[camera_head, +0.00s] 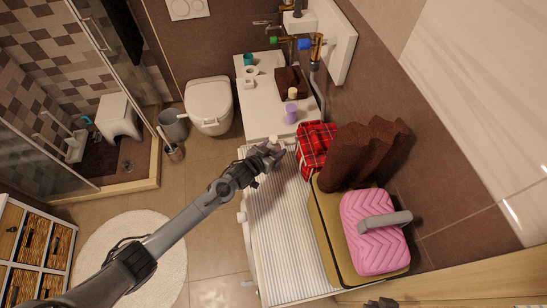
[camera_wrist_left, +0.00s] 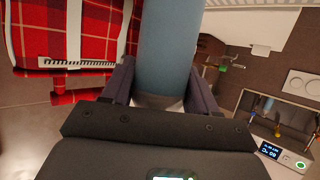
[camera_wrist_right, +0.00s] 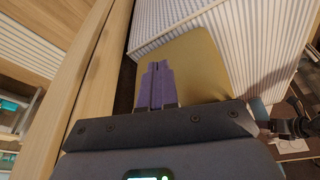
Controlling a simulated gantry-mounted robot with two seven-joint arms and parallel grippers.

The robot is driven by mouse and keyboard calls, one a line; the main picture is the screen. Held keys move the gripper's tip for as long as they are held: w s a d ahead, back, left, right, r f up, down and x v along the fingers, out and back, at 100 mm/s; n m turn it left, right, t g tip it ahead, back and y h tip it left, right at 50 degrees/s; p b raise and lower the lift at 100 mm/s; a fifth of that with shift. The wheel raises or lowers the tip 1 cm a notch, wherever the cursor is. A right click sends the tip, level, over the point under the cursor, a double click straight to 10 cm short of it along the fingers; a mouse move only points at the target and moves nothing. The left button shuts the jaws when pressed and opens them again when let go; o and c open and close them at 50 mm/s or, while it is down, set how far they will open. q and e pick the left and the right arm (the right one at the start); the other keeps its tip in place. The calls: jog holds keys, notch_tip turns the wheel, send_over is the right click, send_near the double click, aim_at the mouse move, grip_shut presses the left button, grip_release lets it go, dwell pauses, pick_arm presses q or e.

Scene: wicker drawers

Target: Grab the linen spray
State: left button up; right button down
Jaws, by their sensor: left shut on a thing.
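The linen spray appears to be the blue-grey cylindrical bottle (camera_wrist_left: 170,45) in the left wrist view; its label and both ends are out of view. My left gripper (camera_wrist_left: 160,85) is shut on it, one dark finger on each side. In the head view my left gripper (camera_head: 275,150) is over the striped white top, just left of the red plaid bag, and mostly hides the bottle. My right gripper (camera_wrist_right: 155,85) is empty, its purple fingers together, above a tan surface; only a bit of it shows at the head view's bottom edge.
The red plaid bag (camera_head: 317,148) is close beside my left gripper. A purple jar (camera_head: 291,113) and brown basket (camera_head: 291,80) are on the white counter behind. The striped top (camera_head: 280,230) is mostly clear.

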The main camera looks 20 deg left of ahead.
pick_arm(q)
grip_shut()
